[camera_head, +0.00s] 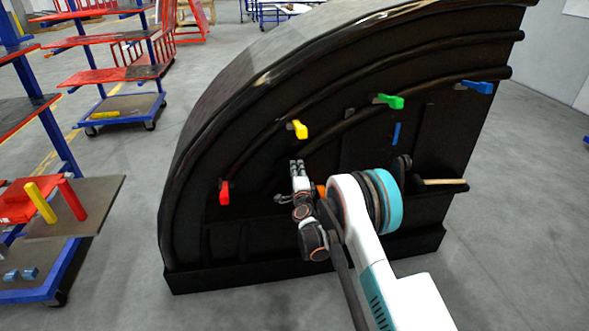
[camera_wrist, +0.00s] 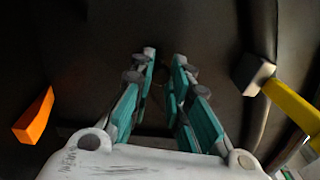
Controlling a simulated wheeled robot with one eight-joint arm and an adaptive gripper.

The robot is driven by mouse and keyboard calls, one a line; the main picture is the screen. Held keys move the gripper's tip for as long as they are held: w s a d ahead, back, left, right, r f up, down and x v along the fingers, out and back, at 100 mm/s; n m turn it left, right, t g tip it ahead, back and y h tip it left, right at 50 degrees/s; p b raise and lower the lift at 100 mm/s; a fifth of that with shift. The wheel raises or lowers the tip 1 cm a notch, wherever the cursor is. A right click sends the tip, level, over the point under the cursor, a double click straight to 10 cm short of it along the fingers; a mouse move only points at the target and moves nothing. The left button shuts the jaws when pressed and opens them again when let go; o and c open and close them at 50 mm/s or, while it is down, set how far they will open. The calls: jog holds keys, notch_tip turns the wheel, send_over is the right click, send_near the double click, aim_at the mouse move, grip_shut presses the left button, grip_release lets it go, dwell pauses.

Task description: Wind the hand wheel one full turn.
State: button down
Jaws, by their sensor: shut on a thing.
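My gripper (camera_head: 297,165) is up against the front of the black nosecone (camera_head: 225,140), between the red and yellow levers. In the wrist view my gripper (camera_wrist: 164,58) has its two teal-padded fingers reaching to the dark surface, with a small gap between the tips. It is shut on a small dark part between them, hard to make out against the black. No full hand wheel rim can be told apart; the fingers and the dark colour hide it.
A red lever (camera_head: 224,192), yellow lever (camera_head: 299,129), green lever (camera_head: 390,101) and blue lever (camera_head: 478,87) stick out of the nosecone. An orange piece (camera_wrist: 35,117) is left of the fingers. A wooden-handled tool (camera_head: 443,182) lies right. Shelf carts (camera_head: 113,107) stand left.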

jog(key=shift+w+d+f+m+g+h, duration=0.15)
jog(key=shift+f+m, duration=0.4)
jog(key=shift+m, duration=1.1)
jog(key=shift+s+d+f+m+g+h, duration=0.1)
jog(key=shift+d+f+m, duration=0.3)
jog(key=shift+m, duration=1.3)
jog(key=shift+w+d+f+m+g+h, duration=0.15)
jog(key=shift+f+m, duration=0.5)
jog(key=shift+m, duration=1)
jog(key=shift+a, duration=0.1)
jog(key=c, duration=1.5)
grip_release()
jog(key=shift+s, duration=0.15)
jog(key=s, duration=0.4)
jog(key=s+d, duration=0.1)
jog(key=s, duration=0.2)
jog(key=s+d, duration=0.1)
jog(key=s, duration=0.3)
jog(key=shift+s, duration=0.3)
